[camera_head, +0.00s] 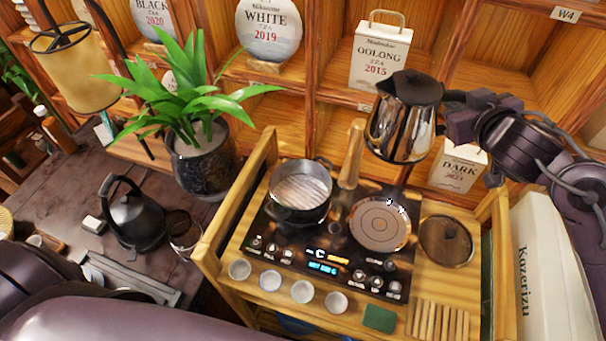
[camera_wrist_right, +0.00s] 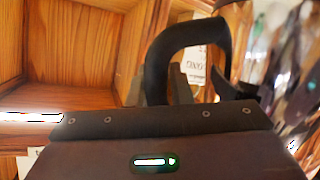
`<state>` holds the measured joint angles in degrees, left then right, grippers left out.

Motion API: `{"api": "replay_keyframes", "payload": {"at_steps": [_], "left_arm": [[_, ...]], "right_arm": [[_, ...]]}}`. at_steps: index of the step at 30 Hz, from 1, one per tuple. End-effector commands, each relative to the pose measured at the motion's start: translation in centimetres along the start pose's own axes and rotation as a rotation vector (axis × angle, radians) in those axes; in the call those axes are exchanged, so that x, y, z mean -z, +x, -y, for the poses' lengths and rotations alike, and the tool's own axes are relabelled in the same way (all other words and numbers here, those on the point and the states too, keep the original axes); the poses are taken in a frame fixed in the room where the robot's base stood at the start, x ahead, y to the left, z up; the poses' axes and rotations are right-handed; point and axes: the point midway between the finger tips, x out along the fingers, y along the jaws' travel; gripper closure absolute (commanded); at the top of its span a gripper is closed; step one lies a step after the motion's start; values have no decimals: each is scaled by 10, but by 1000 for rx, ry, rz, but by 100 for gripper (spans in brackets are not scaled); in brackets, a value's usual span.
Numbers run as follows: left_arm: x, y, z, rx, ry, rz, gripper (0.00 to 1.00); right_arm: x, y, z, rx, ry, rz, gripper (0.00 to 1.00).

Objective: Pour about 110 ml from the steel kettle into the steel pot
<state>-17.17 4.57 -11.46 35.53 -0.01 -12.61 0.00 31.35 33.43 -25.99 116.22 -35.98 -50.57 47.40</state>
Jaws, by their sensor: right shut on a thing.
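The steel kettle (camera_head: 392,132), shiny with a black lid, hangs in the air above the back right of the cooktop, behind the frying pan. My right gripper (camera_head: 452,112) is shut on its black handle, at the kettle's right side. The right wrist view shows that handle (camera_wrist_right: 190,35) between the fingers (camera_wrist_right: 168,88). The kettle looks near upright, and no stream shows. The steel pot (camera_head: 304,211) stands open on the cooktop's left burner, left of and below the kettle. Its inside looks pale; any liquid level is unclear. My left gripper is out of view.
A steel frying pan (camera_head: 378,222) sits on the right burner, beside a round lid (camera_head: 446,241). A wooden handle (camera_head: 352,155) rises between pot and kettle. Small cups (camera_head: 270,280) line the front. A potted plant (camera_head: 205,165) and dark kettle (camera_head: 137,218) stand left.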

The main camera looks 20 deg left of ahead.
Motion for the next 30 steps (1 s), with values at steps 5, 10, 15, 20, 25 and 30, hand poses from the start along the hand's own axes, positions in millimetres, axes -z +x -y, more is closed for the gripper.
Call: {"api": "replay_keyframes", "payload": {"at_steps": [5,10,15,20,25,30], "left_arm": [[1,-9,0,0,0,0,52],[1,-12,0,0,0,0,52],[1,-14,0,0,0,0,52],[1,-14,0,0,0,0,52],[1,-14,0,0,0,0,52],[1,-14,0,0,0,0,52]], "right_arm": [[19,33,12,104,-42,-45,100],[23,52,19,168,-67,-67,100],[23,60,21,197,-77,-76,100],[23,62,22,202,-78,-79,100],[24,61,22,201,-77,-79,100],[29,58,23,192,-100,-79,100]]}}
